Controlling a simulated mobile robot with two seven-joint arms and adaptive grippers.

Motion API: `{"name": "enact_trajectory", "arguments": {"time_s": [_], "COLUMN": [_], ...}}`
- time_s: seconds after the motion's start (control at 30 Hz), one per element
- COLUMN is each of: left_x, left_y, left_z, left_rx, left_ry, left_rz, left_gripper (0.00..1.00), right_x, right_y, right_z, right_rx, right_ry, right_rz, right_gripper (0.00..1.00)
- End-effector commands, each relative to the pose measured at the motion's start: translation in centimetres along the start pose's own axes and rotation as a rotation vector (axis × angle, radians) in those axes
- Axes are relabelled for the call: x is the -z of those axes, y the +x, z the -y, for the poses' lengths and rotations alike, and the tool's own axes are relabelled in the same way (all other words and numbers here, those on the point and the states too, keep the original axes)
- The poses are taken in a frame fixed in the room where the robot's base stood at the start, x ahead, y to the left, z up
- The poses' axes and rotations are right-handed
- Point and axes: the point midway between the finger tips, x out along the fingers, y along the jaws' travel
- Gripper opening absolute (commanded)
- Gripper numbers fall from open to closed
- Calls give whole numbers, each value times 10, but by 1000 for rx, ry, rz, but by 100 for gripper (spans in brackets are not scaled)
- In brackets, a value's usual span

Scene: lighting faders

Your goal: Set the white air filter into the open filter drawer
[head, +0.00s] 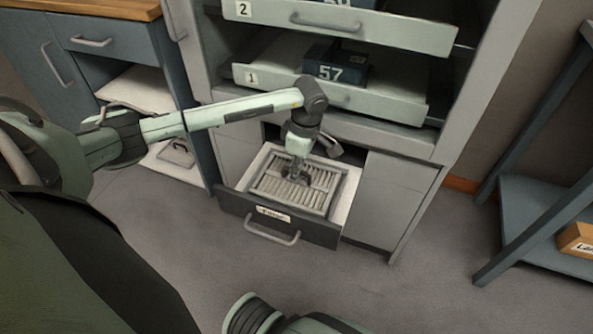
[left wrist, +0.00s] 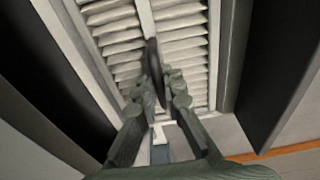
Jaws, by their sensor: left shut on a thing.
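The white air filter (head: 318,183) has pale pleats in a grey frame and lies about level within the walls of the open filter drawer (head: 232,203). I cannot tell whether it rests on the drawer floor. The drawer has a dark front with a white label and a bar handle. My left gripper (head: 297,174) reaches down from above and is shut on the filter near its middle. In the left wrist view, my left gripper (left wrist: 160,88) covers part of the central bar, with pleats of the filter (left wrist: 187,50) on both sides. My right gripper is out of view.
Above the drawer, two pale shelf trays (head: 390,103) stick out from the cabinet, the lower one holding a dark box (head: 335,70) marked 57. A blue cabinet (head: 100,65) stands at left and a blue rack (head: 540,225) at right. The floor in front is clear.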

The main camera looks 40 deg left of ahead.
Motion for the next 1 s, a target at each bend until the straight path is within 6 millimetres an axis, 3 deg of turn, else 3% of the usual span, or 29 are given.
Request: {"name": "enact_trajectory", "arguments": {"time_s": [0.03, 0.2, 0.57, 0.67, 1.0], "left_x": [0, 0, 0, 0, 0], "left_y": [0, 0, -3, -16, -88], "left_z": [0, 0, 0, -1, -1], "left_rx": [0, 0, 0, -3, -4], "left_ry": [0, 0, -1, -1, 0], "left_rz": [0, 0, 0, 0, 0], "left_gripper": [10, 29, 29, 29, 29], "right_x": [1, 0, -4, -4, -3], "right_y": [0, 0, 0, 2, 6], "right_z": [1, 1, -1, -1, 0], "right_rx": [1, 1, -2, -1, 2], "right_ry": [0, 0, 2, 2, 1], "right_rz": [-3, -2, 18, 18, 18], "right_gripper": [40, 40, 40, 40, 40]}}
